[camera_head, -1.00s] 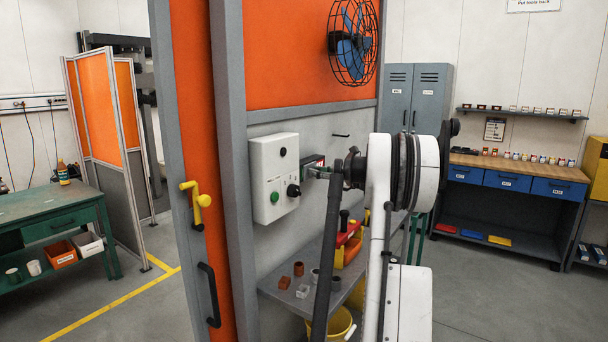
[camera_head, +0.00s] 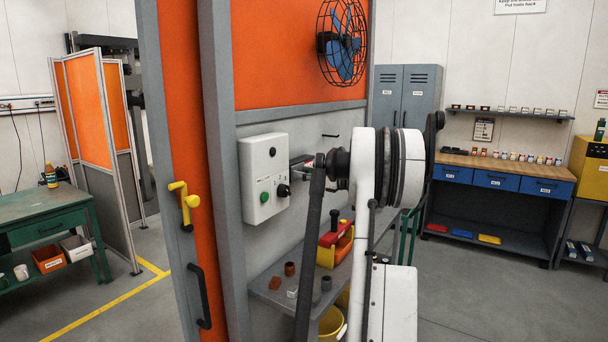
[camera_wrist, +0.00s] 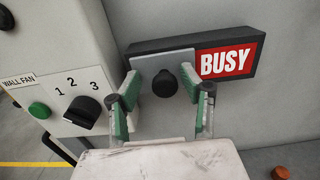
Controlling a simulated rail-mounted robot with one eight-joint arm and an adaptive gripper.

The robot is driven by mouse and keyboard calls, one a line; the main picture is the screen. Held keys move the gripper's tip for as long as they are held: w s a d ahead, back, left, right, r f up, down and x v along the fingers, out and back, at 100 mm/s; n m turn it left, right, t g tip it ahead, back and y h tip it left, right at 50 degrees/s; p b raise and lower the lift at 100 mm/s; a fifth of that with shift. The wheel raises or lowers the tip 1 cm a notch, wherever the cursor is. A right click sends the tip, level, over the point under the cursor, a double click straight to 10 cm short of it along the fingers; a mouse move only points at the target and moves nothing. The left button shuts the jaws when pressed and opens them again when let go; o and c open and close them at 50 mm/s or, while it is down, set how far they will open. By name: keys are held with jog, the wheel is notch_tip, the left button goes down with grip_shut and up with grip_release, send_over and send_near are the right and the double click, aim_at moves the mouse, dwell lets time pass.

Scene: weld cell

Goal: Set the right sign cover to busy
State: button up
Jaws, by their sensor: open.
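The sign (camera_wrist: 248,53) is a dark box on the wall, with a red BUSY panel (camera_wrist: 227,62) showing at its right. A grey sliding cover (camera_wrist: 148,65) with a round black knob (camera_wrist: 165,83) lies over the sign's left part. My gripper (camera_wrist: 166,98) is open, its green-padded fingers on either side of the knob in the wrist view. No contact with the knob is visible, and the depth gap is hard to judge. In the head view my gripper (camera_head: 306,165) is at the sign, which my arm mostly hides.
A white control box (camera_head: 264,178) stands close left of the sign; in the wrist view it carries a WALL FAN label, a green button (camera_wrist: 39,110) and a black rotary knob (camera_wrist: 82,111). A shelf (camera_head: 262,286) with small parts and a red-yellow toolbox (camera_head: 335,245) sits below.

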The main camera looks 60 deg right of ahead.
jog(key=s, duration=1.2)
jog(key=shift+a, duration=0.2)
jog(key=shift+w, duration=0.1)
